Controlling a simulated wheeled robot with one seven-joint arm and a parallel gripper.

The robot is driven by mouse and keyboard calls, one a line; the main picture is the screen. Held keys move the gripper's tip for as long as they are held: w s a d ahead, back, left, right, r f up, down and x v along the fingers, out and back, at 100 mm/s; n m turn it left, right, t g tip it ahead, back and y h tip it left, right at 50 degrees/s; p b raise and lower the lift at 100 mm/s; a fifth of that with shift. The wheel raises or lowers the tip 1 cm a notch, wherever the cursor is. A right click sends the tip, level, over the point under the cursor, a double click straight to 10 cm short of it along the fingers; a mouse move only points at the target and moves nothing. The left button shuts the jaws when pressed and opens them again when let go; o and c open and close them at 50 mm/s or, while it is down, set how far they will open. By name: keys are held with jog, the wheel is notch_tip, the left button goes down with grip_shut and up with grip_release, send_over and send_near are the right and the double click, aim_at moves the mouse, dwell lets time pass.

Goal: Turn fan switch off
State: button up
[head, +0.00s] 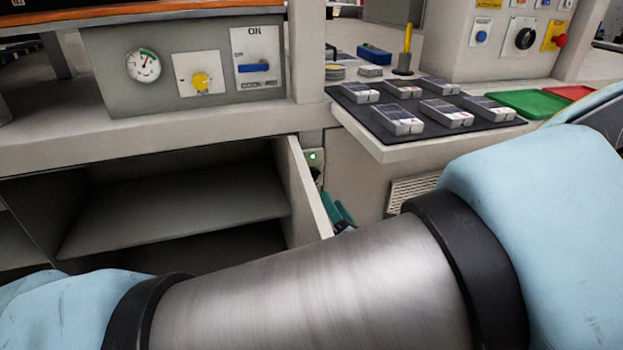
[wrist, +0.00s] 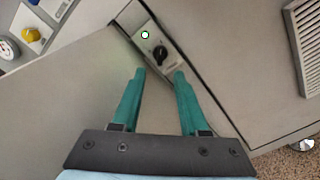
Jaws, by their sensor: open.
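A narrow switch plate with a black rotary knob (wrist: 160,54) and a lit green lamp (wrist: 145,34) sits in the recess beside the open cabinet door. I take it as the fan switch, but I can read no label. In the head view the green lamp (head: 313,156) shows under the counter; the knob is hard to make out there. My gripper (wrist: 159,74) has teal fingers, open and empty, with the knob just beyond and between the tips in the picture. I see no contact. In the head view the fingers (head: 338,212) are partly hidden by the door and my arm.
A control box above (head: 120,95) carries a gauge (head: 143,66), a yellow knob (head: 201,82) and a blue switch (head: 253,68) marked ON. The cabinet door (head: 300,185) stands close to my fingers on the left. A counter with a dark mat (head: 375,128) overhangs on the right.

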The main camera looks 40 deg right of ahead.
aim_at(318, 178)
jog(key=x, duration=1)
jog(key=shift+w+d+f, duration=0.1)
jog(key=shift+w, duration=0.1)
grip_shut()
